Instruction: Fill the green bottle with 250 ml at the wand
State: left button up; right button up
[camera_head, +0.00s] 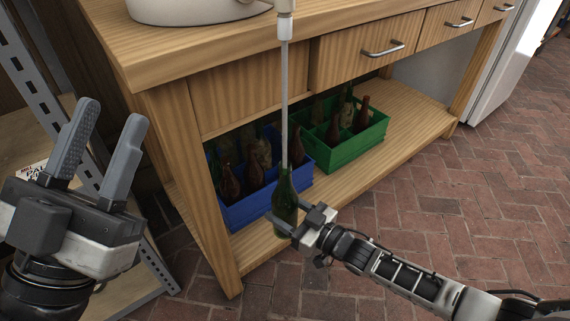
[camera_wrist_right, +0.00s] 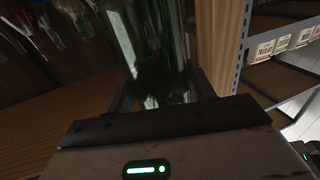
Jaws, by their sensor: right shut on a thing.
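The green bottle (camera_head: 285,203) is upright below the wand (camera_head: 284,95), a thin pale tube hanging from a fitting above the counter edge. The wand's lower end meets the bottle's neck; how far it reaches inside I cannot tell. My right gripper (camera_head: 287,224) is shut on the bottle's lower body. In the right wrist view the green glass (camera_wrist_right: 155,50) stands between the fingers; the liquid level is unclear. My left gripper (camera_head: 103,135) is raised at the left, its fingers apart and empty.
A blue crate (camera_head: 245,208) and a green crate (camera_head: 345,153) with several bottles stand on the wooden lower shelf (camera_head: 405,115), behind the held bottle. A large pale pot (camera_head: 195,10) stands on the counter (camera_head: 135,55). A metal rack (camera_head: 50,95) is at left. Brick floor at right is clear.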

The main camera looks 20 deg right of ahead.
jog(key=shift+f+b, duration=3.4)
jog(key=shift+f, duration=0.65)
jog(key=shift+s+d+p, duration=0.2)
jog(key=shift+s+p, duration=0.15)
jog(key=shift+s, duration=0.2)
jog(key=shift+s+d+p, duration=0.2)
jog(key=shift+s+p, duration=0.1)
jog(key=shift+s, duration=0.2)
jog(key=s+d+p, duration=0.4)
jog(key=s, duration=0.9)
jog(key=shift+d, duration=0.35)
